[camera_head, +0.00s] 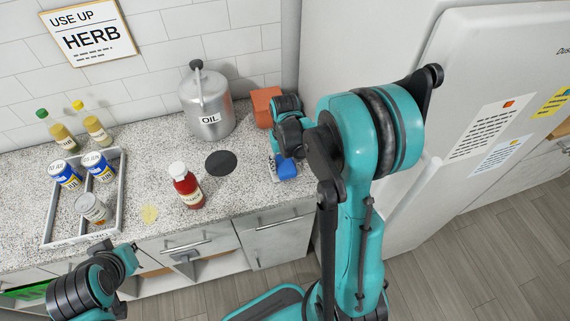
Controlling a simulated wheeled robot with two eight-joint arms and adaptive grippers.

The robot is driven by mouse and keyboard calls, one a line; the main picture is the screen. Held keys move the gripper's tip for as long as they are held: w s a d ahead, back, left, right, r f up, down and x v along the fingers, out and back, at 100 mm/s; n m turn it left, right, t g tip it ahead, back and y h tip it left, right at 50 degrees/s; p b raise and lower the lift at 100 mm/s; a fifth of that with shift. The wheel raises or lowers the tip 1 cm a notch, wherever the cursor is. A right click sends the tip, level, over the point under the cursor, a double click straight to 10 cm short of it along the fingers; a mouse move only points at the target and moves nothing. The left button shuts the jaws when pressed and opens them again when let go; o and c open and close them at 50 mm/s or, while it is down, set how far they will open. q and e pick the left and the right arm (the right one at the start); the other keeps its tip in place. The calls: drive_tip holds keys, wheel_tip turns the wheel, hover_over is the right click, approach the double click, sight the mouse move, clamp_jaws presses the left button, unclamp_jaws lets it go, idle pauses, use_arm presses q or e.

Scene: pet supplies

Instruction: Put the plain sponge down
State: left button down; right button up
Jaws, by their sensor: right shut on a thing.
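A blue block (286,168), which looks like the plain sponge, is at the lower end of my right gripper (277,160), near the right end of the granite counter. My right gripper is shut on it. The arm hides much of the fingers, and I cannot tell whether the sponge touches the counter.
An orange block (265,106) stands behind the right gripper. A grey tray (118,200) holds several cans. A white fridge (450,110) bounds the right.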

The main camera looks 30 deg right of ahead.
sight(285, 163)
drive_tip(key=shift+f, duration=0.2)
drive_tip(key=o, duration=1)
drive_tip(key=shift+s, duration=0.1)
drive_tip(key=shift+o, duration=1)
drive_tip(key=shift+r, duration=0.35)
wheel_tip(285, 163, up, 11)
drive_tip(key=p, duration=0.4)
drive_tip(key=s+a+r+n+t, duration=0.2)
drive_tip(key=s+a+r+t, duration=0.4)
drive_tip(key=s+a, duration=0.4)
drive_tip(key=shift+s+a+r+n+t, duration=0.2)
drive_tip(key=shift+s+a+n+t, duration=0.15)
drive_tip(key=shift+t, duration=0.25)
